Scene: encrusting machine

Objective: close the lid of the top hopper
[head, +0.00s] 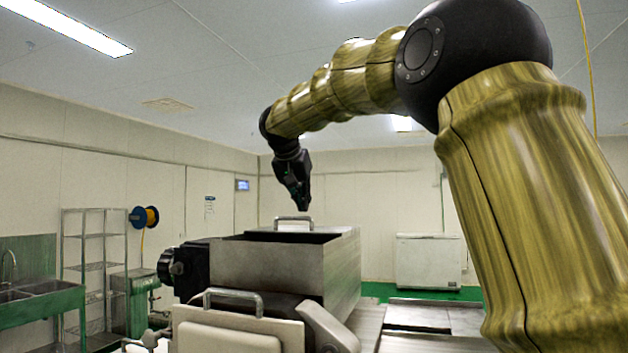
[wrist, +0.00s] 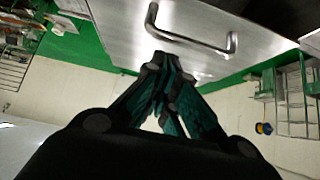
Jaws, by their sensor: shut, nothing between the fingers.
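The top hopper (head: 270,270) is a grey metal box on the machine in the middle of the head view. Its top shows a dark opening behind the front wall. A metal handle (head: 293,222) stands at its far side, on what seems to be the lid; most of that panel is hidden. In the wrist view the brushed-metal lid (wrist: 225,20) shows with its U-shaped handle (wrist: 188,40). My gripper (head: 304,208) points down just above the handle, shut and empty. In the wrist view its fingertips (wrist: 165,62) are close to one end of the handle; contact cannot be told.
A second, cream cover (head: 235,335) with a handle is at the front of the machine. A sink (head: 35,295) and a wire shelf (head: 92,265) stand left. A white chest freezer (head: 428,262) stands at the back right. The air above the hopper is clear apart from my arm.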

